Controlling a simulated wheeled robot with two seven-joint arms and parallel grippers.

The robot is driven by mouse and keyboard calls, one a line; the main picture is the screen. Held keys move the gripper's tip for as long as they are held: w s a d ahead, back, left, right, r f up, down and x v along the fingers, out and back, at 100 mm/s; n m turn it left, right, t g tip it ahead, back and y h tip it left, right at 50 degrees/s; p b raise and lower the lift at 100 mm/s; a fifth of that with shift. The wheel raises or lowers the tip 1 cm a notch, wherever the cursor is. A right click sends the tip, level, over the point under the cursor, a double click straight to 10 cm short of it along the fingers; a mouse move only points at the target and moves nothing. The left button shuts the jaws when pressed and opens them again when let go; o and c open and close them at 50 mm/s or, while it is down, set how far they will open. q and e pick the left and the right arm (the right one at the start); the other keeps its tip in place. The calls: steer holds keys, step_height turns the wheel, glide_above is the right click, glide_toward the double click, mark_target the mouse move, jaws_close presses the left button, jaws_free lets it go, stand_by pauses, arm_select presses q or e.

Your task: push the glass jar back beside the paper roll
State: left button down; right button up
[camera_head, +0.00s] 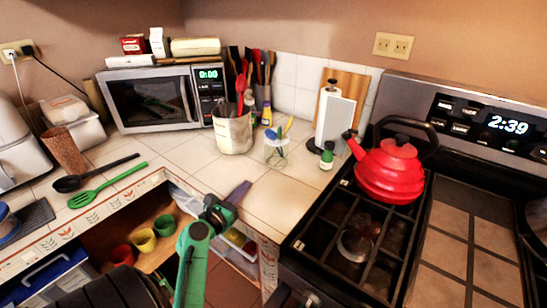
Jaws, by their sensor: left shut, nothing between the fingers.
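The clear glass jar (276,156) stands upright on the white tiled counter, with a blue-topped and a green-topped item sticking up from it. The white paper roll (336,122) stands on its holder further back and to the right, in front of a wooden board. A gap of bare tile lies between jar and roll. My left gripper (242,189) is shut and empty. It is at the counter's front edge, in front of the jar and a little left of it, and appears apart from it. My right gripper is out of view.
A utensil crock (233,131) stands close to the jar's left. A small dark green bottle (327,158) stands right of the jar, in front of the roll. The red kettle (388,170) is on the stove at right.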

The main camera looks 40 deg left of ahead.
arm_select(q)
steer(key=p, duration=0.1)
glide_toward(271, 158)
steer(key=w, duration=0.4)
steer(key=w+a, duration=0.1)
steer(key=w, duration=0.1)
steer(key=shift+w+p, duration=0.4)
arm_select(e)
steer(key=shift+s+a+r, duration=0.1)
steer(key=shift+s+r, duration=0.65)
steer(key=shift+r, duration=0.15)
arm_select(q)
steer(key=shift+w, duration=0.1)
